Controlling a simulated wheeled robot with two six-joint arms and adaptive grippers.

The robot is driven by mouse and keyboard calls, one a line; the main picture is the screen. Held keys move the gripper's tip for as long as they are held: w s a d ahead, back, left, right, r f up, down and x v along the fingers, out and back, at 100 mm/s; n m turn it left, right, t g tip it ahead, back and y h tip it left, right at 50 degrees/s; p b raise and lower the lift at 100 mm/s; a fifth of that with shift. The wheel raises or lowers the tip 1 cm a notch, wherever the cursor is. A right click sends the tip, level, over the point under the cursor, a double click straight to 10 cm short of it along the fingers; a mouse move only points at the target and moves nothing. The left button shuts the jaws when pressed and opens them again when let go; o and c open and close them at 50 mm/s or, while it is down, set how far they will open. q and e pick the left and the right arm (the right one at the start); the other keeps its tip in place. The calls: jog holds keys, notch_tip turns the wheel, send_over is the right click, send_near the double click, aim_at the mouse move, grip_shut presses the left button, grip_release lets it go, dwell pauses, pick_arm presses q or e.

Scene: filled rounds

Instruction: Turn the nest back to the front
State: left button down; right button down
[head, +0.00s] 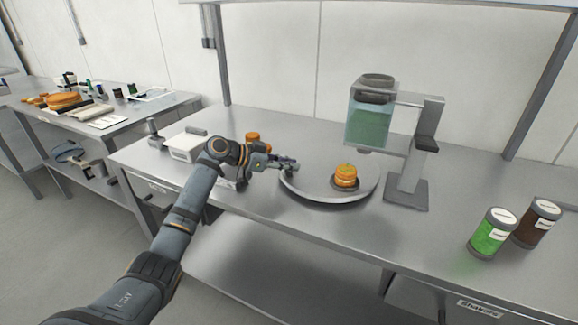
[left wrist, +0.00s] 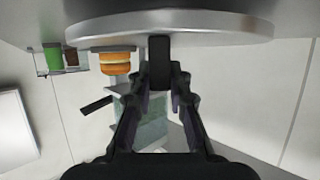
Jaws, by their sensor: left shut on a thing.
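A round grey turntable (head: 308,189) lies on the steel bench, and its rim (left wrist: 225,27) also shows in the left wrist view. A small dark nest (head: 334,185) sits on the turntable's right part, holding an orange filled round (head: 346,173). The round also shows in the upside-down left wrist view (left wrist: 116,63). My left gripper (head: 291,167) is at the turntable's left back edge, shut on a dark upright peg (left wrist: 159,62) at the rim. The peg is mostly hidden by the fingers in the head view. My right gripper is not in view.
A dispenser with green filling (head: 368,128) stands behind and right of the turntable. Green (head: 491,232) and brown (head: 538,222) jars stand at the right. A white device (head: 184,147) and an orange item (head: 252,135) are left, beside my arm. The bench front is clear.

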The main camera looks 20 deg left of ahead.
pick_arm(q)
jog(key=c, duration=1.2)
grip_release()
jog(key=v, duration=1.2)
